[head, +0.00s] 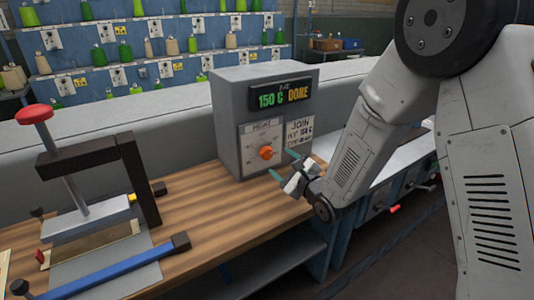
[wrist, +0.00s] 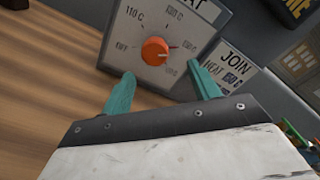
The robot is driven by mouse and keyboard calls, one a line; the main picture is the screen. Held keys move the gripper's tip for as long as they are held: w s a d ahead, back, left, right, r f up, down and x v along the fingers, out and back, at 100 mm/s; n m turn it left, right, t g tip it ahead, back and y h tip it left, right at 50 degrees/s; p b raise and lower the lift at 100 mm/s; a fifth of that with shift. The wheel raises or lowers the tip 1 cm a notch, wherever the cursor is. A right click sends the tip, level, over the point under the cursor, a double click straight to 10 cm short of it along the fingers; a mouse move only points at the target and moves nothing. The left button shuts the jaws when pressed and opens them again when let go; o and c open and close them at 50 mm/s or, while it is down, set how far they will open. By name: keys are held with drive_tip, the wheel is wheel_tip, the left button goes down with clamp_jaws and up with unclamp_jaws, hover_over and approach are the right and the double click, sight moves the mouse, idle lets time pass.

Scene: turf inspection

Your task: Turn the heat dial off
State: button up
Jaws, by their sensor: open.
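The orange heat dial (head: 266,152) sits on a light plate marked HEAT on the front of a grey control box (head: 229,121). In the wrist view the dial (wrist: 155,50) shows beyond the fingertips, with printed settings around it, one reading 110 C. The dial's exact pointing is too small to tell. The box's display (head: 280,95) reads 150 C in green and DONE in orange. My gripper (head: 291,162) is open with teal fingers, just in front of and right of the dial. In the wrist view the open fingers (wrist: 163,88) are apart, with nothing between them.
A JOIN label (head: 299,131) is right of the dial plate. Blue racks with green and tan spools are behind. The bench before the box is clear.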

sight(269, 155)
drive_tip(key=shift+m, duration=0.3)
drive_tip(key=x, duration=0.8)
drive_tip(key=shift+s+a, duration=0.25)
drive_tip(key=shift+a, duration=0.05)
drive_tip(key=shift+c, duration=0.3)
drive_tip(key=c, duration=0.9)
